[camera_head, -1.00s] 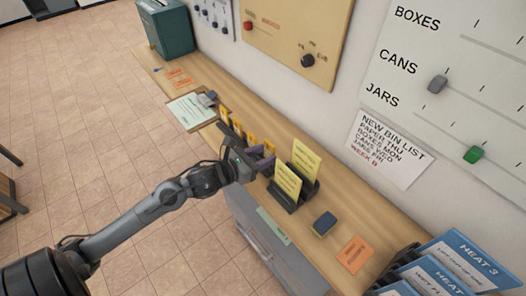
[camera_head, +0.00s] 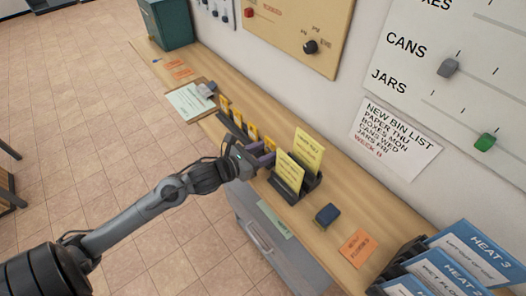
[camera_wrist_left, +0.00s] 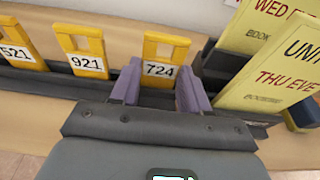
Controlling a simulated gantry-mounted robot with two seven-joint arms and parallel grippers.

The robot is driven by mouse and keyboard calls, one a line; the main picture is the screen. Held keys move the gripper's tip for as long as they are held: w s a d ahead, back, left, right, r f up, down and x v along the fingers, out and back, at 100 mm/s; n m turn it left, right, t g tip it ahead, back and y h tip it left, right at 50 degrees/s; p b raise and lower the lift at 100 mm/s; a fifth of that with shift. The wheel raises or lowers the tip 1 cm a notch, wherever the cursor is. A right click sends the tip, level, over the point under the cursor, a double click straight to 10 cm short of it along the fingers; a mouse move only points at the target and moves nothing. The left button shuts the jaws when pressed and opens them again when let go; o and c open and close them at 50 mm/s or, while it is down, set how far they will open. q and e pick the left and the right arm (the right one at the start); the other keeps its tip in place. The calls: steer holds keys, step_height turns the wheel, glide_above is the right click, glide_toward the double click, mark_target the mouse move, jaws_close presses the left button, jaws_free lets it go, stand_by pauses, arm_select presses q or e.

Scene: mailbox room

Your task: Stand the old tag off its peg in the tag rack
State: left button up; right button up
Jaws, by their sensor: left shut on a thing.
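Yellow tags stand in a row along the dark tag rack (camera_wrist_left: 35,80) in the left wrist view; the labels read 521 (camera_wrist_left: 17,45), 921 (camera_wrist_left: 85,55) and 724 (camera_wrist_left: 162,60). My left gripper (camera_wrist_left: 160,92) has its purple fingers on either side of tag 724 and is shut on it. Tag 724 is upright, in line with the others; whether its lower end sits in the rack is hidden. In the head view my left gripper (camera_head: 262,155) is at the near right end of the rack (camera_head: 231,126). My right gripper is not in view.
Yellow cards (camera_head: 290,172) in a dark holder (camera_head: 284,190) stand close to the gripper's right. A clipboard (camera_head: 187,101) lies to the left. The wall is behind the shelf.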

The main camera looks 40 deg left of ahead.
arm_select(q)
steer(key=o, duration=1)
steer(key=shift+o, duration=0.2)
steer(key=shift+s, duration=0.1)
steer(key=shift+s+a+r, duration=0.1)
steer(key=shift+s+r, duration=0.05)
steer(key=shift+s, duration=0.35)
steer(key=p+v, duration=0.1)
steer(key=v, duration=0.8)
steer(key=shift+s, duration=0.3)
steer(key=shift+r, duration=0.1)
